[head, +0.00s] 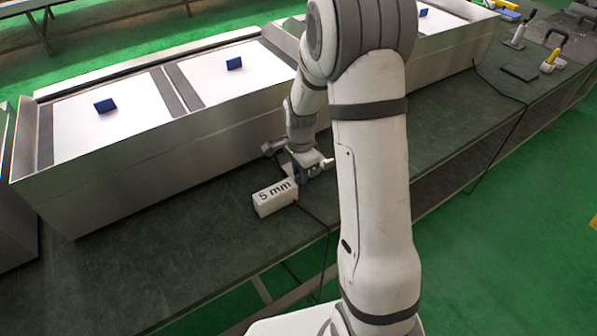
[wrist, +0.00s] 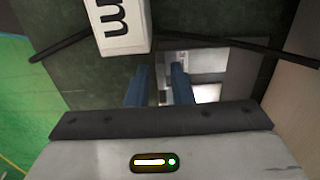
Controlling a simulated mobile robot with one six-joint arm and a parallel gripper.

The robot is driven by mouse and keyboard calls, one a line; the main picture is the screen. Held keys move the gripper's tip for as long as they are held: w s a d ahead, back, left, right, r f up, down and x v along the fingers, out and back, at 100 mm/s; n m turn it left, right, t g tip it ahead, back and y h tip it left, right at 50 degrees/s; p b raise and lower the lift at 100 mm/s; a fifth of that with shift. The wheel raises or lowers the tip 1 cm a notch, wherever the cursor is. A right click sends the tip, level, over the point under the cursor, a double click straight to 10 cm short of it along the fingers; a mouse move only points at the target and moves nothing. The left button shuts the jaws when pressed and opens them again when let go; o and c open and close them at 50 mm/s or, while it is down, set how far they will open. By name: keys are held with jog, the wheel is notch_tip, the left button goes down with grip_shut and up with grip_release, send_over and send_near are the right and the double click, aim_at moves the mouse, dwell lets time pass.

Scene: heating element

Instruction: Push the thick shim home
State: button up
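A white block marked "5 mm" (head: 275,198) lies on the dark green bench beside the long metal housing. Part of it shows at the top of the wrist view (wrist: 124,40). My gripper (head: 302,174) is low over the bench, just behind and right of this block. In the wrist view my gripper's two blue fingers (wrist: 160,66) stand apart with a narrow gap, and I see nothing held between them. A grey and white flat piece (wrist: 208,61) lies beyond and beside the right finger. I cannot tell which piece is the thick shim.
The metal housing (head: 140,160) runs along the bench behind my gripper, with blue blocks (head: 105,105) on its white panels. A black cable (wrist: 240,44) crosses near the fingers. Tools (head: 551,60) stand at the far right. The bench's front left (head: 130,270) is clear.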

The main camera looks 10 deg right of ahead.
aim_at(292, 172)
grip_shut()
jog(key=w, duration=0.2)
jog(key=w+a, duration=0.1)
jog(key=w, duration=0.1)
jog(key=shift+a+p, duration=0.15)
jog(key=shift+p, duration=0.2)
jog(key=shift+o, duration=1.3)
grip_release()
notch_tip(292, 172, up, 8)
jog(key=p, duration=0.1)
jog(key=shift+f, duration=0.1)
